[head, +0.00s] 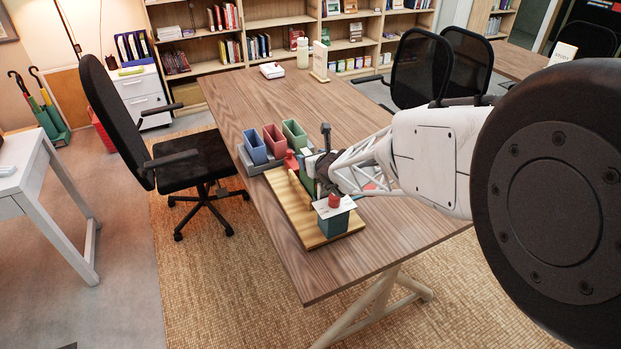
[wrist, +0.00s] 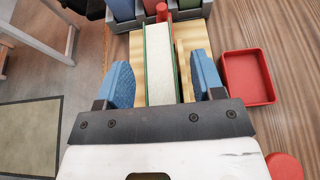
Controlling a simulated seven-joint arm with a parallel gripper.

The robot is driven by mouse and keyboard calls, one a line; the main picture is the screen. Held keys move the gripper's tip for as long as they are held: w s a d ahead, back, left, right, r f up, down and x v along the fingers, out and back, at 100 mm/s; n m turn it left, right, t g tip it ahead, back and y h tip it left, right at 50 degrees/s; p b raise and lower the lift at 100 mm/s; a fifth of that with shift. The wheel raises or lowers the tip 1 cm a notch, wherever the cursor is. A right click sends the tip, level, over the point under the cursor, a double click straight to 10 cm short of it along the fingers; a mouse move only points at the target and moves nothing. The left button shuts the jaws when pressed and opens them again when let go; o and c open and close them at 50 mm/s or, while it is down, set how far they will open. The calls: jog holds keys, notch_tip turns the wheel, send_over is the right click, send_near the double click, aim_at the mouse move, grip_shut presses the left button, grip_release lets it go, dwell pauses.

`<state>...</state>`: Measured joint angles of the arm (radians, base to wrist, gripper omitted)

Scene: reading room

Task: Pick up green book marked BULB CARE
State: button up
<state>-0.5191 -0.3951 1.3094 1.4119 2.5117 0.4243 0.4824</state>
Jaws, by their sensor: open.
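A green book (wrist: 161,65) stands on edge on a wooden board (wrist: 139,50), its pale page edges facing up between green covers. No lettering is readable, so I cannot confirm BULB CARE. In the wrist view my gripper (wrist: 163,58) is open, with one blue-padded finger on each side of the book. Gaps show between the book and both fingers. A thin wooden upright (wrist: 184,72) stands between the book and the right finger. In the head view my gripper (head: 322,168) is over the board, and the book is mostly hidden behind it.
A red tray (wrist: 247,78) lies right of the board. Blue (head: 255,147), red (head: 273,140) and green (head: 295,133) bins stand behind. The table's far part is mostly clear.

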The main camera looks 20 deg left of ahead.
jog(key=shift+c, duration=0.4)
grip_shut()
